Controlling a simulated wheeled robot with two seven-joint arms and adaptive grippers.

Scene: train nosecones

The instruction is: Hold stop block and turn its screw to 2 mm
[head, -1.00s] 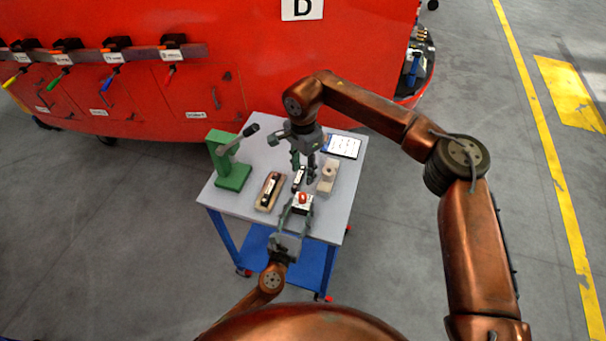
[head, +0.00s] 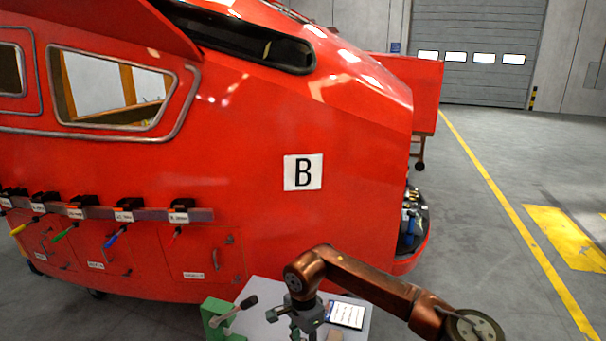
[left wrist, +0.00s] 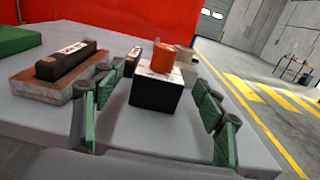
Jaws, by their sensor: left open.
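The stop block (left wrist: 156,94) is a dark block with a white top on the grey table, in the left wrist view. Its orange-red screw knob (left wrist: 164,58) stands up from the top. My left gripper (left wrist: 163,100) is open, with green-padded fingers to the left and right of the block; gaps show on both sides. The left gripper and the block are outside the head view. My right gripper (head: 304,322) is at the bottom edge of the head view above the table; its fingertips are cut off, so its opening is hidden.
A long dark block on a brown base (left wrist: 60,82) lies left of the stop block. A green lever stand (head: 218,318) and a white sheet on a dark board (head: 346,315) are on the table (head: 262,294). The red train nose (head: 250,200) stands behind.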

